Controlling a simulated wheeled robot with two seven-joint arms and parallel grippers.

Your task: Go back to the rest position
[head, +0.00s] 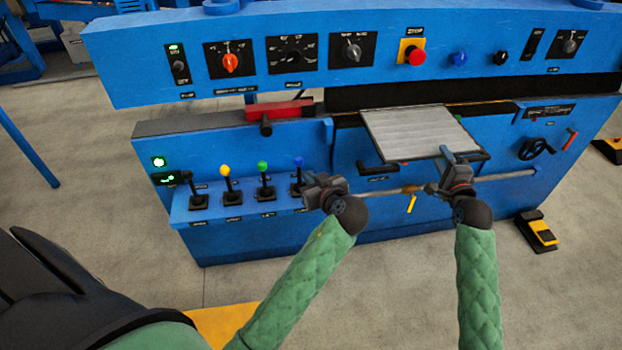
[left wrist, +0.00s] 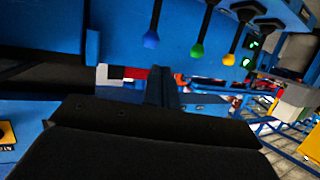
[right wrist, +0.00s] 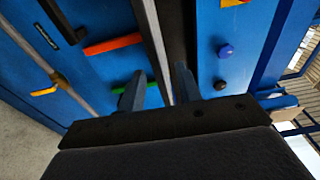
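My left gripper (head: 318,184) is in front of the blue machine panel, just right of the blue-knobbed lever (head: 298,170). In the left wrist view its fingers (left wrist: 161,86) are together with nothing visible between them. I cannot tell from these views whether the right fingers touch the plate.
The blue machine (head: 350,225) fills the space ahead, with several levers, a red stop button (head: 416,57) and knobs above. A horizontal rod (head: 510,174) runs along its front. A black and yellow pedal (head: 538,230) lies on the floor at right. The floor before the machine is mostly clear.

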